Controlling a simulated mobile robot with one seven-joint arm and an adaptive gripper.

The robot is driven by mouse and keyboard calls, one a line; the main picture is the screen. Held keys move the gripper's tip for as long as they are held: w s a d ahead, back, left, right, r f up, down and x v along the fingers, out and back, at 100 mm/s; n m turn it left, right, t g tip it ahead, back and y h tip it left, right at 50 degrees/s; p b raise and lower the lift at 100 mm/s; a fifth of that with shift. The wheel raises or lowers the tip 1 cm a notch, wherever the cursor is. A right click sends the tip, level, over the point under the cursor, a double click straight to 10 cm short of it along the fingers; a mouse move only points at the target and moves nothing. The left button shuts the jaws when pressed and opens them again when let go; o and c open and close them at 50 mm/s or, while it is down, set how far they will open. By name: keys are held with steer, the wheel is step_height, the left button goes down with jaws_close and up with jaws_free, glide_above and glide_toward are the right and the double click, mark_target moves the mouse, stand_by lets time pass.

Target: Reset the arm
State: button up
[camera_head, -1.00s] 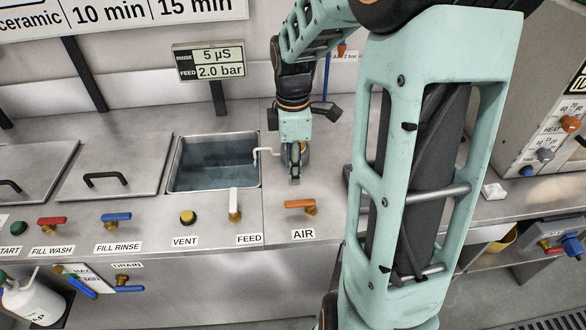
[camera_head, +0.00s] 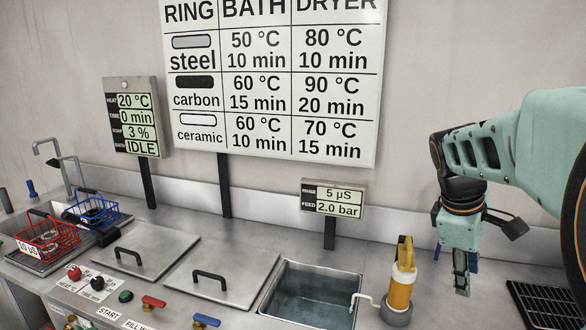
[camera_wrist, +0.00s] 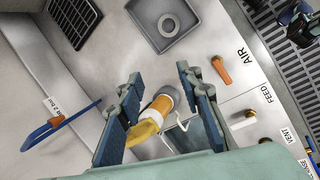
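My gripper (camera_head: 461,274) hangs pointing down at the right of the head view, above the steel counter. In the wrist view its two dark blue fingers (camera_wrist: 158,80) are wide apart with nothing held between them. An orange and white cylinder with a yellow top (camera_head: 400,286) stands upright at the right edge of the sink, left of my gripper and apart from it. It also shows beyond the fingers in the wrist view (camera_wrist: 157,112), its lower end partly hidden.
The open sink (camera_head: 310,292) holds water, with a thin white spout (camera_head: 365,299) at its right edge. Red (camera_head: 48,238) and blue (camera_head: 94,211) baskets stand at the far left. Two lidded baths lie between.

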steer(key=s+d+r+m, duration=0.3)
steer(key=d+r, duration=0.2)
steer(key=r, duration=0.1)
steer(key=s+a+m+t+y+p, duration=0.2)
steer(key=s+a+m+p, duration=0.1)
steer(key=a, duration=0.9)
steer(key=s+a+m+t+y+p, duration=0.2)
steer(key=s+a, duration=0.4)
steer(key=a, duration=0.6)
steer(key=shift+m+p, duration=0.9)
steer(key=shift+p, duration=0.35)
